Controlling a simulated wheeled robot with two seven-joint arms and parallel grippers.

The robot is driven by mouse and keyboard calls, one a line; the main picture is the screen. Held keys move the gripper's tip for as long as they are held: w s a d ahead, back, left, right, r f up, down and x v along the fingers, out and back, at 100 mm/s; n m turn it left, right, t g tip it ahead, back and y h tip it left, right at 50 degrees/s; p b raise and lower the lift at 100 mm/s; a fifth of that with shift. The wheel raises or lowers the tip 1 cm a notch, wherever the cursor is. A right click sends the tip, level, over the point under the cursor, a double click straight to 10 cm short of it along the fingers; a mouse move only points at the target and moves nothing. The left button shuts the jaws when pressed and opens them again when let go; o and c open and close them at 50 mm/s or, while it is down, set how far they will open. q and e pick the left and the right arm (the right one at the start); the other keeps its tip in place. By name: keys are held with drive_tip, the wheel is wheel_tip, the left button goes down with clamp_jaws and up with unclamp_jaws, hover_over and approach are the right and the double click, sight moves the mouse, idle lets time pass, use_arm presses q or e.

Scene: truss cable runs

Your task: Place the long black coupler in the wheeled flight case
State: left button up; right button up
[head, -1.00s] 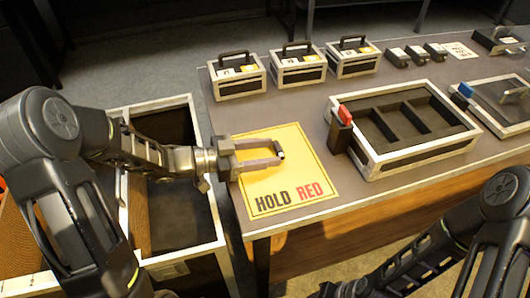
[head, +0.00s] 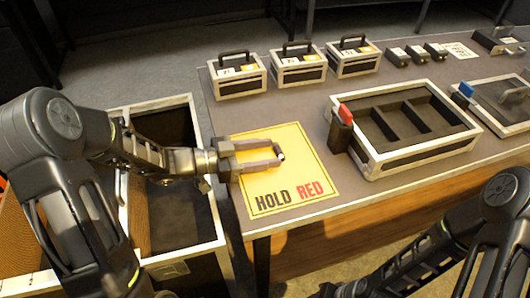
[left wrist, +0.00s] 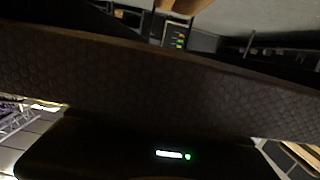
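My left gripper (head: 280,149) is above the yellow sheet. I cannot pick out the long black coupler for certain. Several small black blocks with white labels (head: 418,53) lie at the back of the table. My right gripper is out of view; only part of my right arm shows at the lower right.
The yellow sheet (head: 290,185) reads HOLD RED. A divided tray (head: 420,158) with a red-topped black piece (head: 344,113) at its corner stands to its right. Several handled boxes (head: 298,75) line the back. In the left wrist view, a dark textured band (left wrist: 150,85) hides much.

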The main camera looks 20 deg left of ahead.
use_arm(q)
drive_tip(key=shift+o, duration=0.7)
drive_tip(key=shift+s+d+f, duration=0.1)
drive_tip(key=shift+s+f, duration=0.15)
drive_tip(key=shift+f, duration=0.4)
drive_tip(key=shift+r, duration=0.4)
drive_tip(key=v, duration=0.7)
drive_tip(key=shift+w+a+r+p, duration=0.15)
drive_tip(key=shift+a+r+p, duration=0.25)
drive_tip(key=shift+a+r, duration=0.1)
drive_tip(key=shift+o, duration=0.5)
drive_tip(key=shift+d, duration=0.1)
